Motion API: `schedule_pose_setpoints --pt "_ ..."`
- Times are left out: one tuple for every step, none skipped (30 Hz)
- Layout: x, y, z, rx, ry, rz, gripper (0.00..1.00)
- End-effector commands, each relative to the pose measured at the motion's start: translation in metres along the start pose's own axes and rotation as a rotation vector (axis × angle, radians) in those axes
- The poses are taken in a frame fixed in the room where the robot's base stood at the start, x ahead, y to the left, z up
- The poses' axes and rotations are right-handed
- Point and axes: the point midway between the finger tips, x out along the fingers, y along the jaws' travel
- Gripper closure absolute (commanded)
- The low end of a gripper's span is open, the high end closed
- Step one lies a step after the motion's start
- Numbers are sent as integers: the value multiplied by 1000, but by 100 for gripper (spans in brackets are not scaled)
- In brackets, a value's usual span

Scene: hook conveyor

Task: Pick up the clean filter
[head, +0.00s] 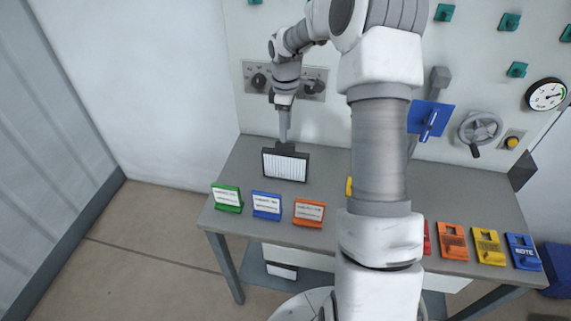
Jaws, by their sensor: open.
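The clean filter (284,165), a white pleated panel in a black frame, stands upright on the left part of the grey table, behind the row of label holders. My gripper (285,147) is at the filter's top edge, pointing down. Its jaws are open. The fingers are small and dark in this view, and I cannot tell whether they touch the filter.
Green (227,198), blue (266,206) and orange (309,212) label holders stand along the table's (260,238) front edge. Several coloured blocks, including a yellow one (488,246), lie at the right. Wall knobs (285,81) are behind my wrist. My arm hides the table's middle.

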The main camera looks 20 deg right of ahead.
Motion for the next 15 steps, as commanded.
schedule_pose_setpoints --pt "8 0 0 0 0 -1 45" --pt "12 0 0 0 0 -2 45" --pt "16 0 0 -1 0 -1 45" --pt "18 0 0 -1 0 0 45" --pt "19 0 0 -1 0 1 45" --pt "21 0 0 -1 0 1 45" --pt "22 0 0 -1 0 1 45" --pt "24 1 0 -1 0 0 45" --pt "27 2 -1 -1 -1 -1 45" --pt "31 2 -1 -1 -1 -1 45" --pt "35 3 -2 -1 0 -1 45" --pt "41 5 -2 -1 0 -1 45" --pt "45 6 -2 0 0 -3 45" --pt "50 7 -3 0 0 -2 45" --pt "55 8 -3 0 0 -2 45"
